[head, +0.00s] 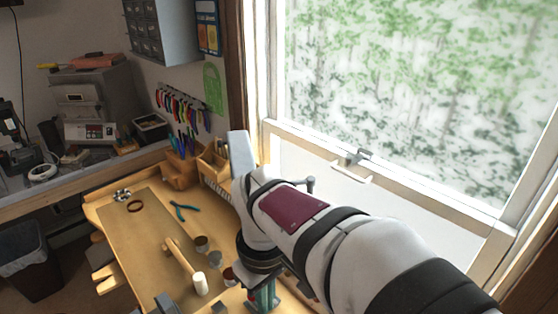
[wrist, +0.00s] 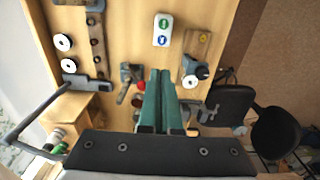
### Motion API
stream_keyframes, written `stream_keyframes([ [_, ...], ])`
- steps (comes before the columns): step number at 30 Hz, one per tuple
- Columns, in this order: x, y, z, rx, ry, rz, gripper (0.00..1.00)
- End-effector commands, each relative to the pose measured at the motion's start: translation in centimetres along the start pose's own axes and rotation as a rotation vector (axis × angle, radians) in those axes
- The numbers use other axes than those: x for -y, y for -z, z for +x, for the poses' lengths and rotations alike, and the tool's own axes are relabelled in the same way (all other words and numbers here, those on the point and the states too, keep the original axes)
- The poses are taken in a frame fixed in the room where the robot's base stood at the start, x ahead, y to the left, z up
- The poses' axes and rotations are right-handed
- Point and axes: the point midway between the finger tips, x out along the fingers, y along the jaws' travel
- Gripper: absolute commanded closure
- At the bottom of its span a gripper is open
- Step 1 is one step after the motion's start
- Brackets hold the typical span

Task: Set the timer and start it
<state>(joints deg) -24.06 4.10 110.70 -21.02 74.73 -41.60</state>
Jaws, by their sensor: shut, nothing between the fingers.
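In the wrist view, a white box (wrist: 162,30) with a green button and a blue button lies on the wooden bench. Beside it, to the lower right, is a wooden block (wrist: 197,48) with a round black-and-white dial (wrist: 195,76). I cannot tell for certain which of these is the timer. My gripper (wrist: 160,73) has two teal fingers, closed together and empty, pointing toward the white box and left of the dial. A small red round part (wrist: 141,86) shows just left of the fingers. In the head view my gripper (head: 263,297) is low at the bottom edge, partly cut off, and my arm hides the bench behind it.
Wooden tool holders (head: 181,172) stand at the back. A window (head: 420,100) is at right. A black chair (wrist: 272,132) is beyond the bench edge in the wrist view.

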Motion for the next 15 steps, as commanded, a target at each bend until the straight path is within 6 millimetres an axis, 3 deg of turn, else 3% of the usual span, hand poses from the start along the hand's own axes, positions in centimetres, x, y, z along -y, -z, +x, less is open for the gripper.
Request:
stream_keyframes([
  [7, -0.2, -1.0, -0.6, 0.03, 0.018, -0.002, 1.0],
  [15, -0.1, -1.0, 0.0, 0.032, 0.019, -0.004, 1.0],
])
